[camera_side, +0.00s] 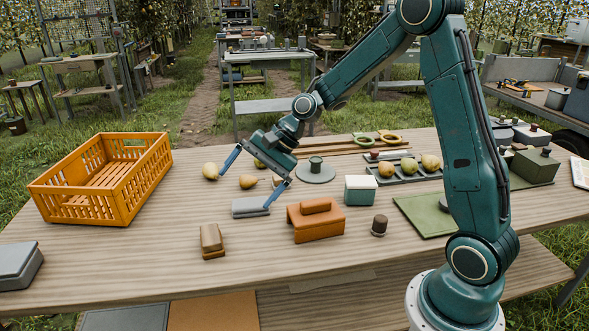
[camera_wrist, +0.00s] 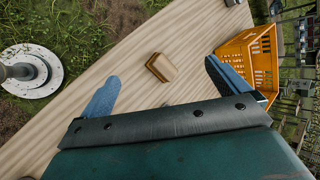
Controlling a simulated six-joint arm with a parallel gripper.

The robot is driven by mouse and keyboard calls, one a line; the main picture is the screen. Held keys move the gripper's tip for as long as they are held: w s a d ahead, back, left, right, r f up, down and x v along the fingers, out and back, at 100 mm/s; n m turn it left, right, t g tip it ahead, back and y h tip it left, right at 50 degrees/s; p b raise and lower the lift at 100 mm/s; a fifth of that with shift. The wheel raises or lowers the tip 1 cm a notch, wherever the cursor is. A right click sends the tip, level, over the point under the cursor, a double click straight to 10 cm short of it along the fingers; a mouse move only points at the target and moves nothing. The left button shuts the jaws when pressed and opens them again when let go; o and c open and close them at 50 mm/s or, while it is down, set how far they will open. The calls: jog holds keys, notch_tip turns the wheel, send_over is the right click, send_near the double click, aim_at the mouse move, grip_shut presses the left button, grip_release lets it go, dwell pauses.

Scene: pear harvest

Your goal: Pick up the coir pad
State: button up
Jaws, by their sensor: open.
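A small brown block with a lighter tan top, which looks like the coir pad (camera_side: 212,243), lies on the wooden table near its front edge. In the wrist view the same pad (camera_wrist: 161,67) shows on the bare wood, between the two blue fingers and beyond them. My gripper (camera_side: 245,191) is open and empty, with its fingers spread wide. It is above the table, behind the pad in the side view, and apart from it. In the wrist view the gripper (camera_wrist: 162,72) has nothing between its fingertips that it touches.
An orange crate (camera_side: 110,212) stands at the left. Loose pears (camera_side: 210,171) lie behind. Bare wood surrounds the pad.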

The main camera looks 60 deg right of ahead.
jog(key=w+d+f+m+t+y, duration=0.1)
jog(key=w+d+f+m+y, duration=0.1)
jog(key=w+f+m, duration=0.4)
jog(key=m+t+y, duration=0.2)
jog(key=m, duration=0.5)
send_near(213, 233)
jog(key=shift+s+d+r, duration=0.1)
jog(key=shift+s+d, duration=0.25)
jog(key=shift+d, duration=0.05)
jog(key=shift+a, duration=0.1)
jog(key=shift+x, duration=4.25)
jog(key=shift+x, duration=2.6)
jog(key=shift+w+r, duration=0.1)
jog(key=shift+r, duration=0.05)
